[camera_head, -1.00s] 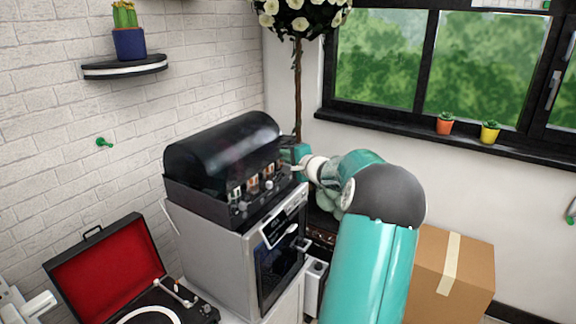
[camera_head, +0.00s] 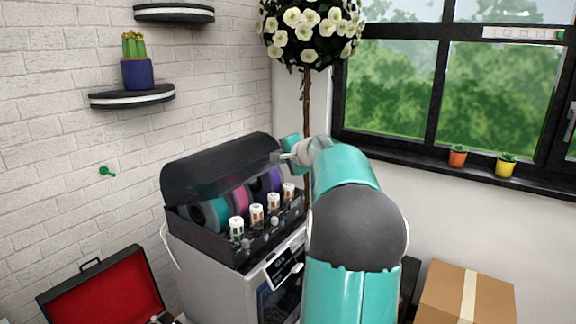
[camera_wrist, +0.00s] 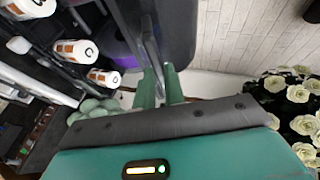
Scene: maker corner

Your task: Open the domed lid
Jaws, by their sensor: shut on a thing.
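The dark domed lid (camera_head: 215,168) is tilted up off its black base box (camera_head: 215,242), with a gap along the front. Coloured spools (camera_head: 240,197) show inside, behind a row of small white-capped bottles (camera_head: 257,216). My gripper (camera_head: 288,156) is at the lid's right front edge. In the wrist view, the two green fingers (camera_wrist: 159,88) are closed on the edge of the lid (camera_wrist: 175,30). The exact contact between fingertips and lid is partly hidden by my arm in the head view.
The box sits on a grey machine (camera_head: 215,290). A flowering tree (camera_head: 310,30) stands close behind my gripper. An open red-lined case (camera_head: 105,295) is at lower left, and a cardboard box (camera_head: 455,295) at lower right. A shelf with a cactus (camera_head: 137,70) hangs on the wall.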

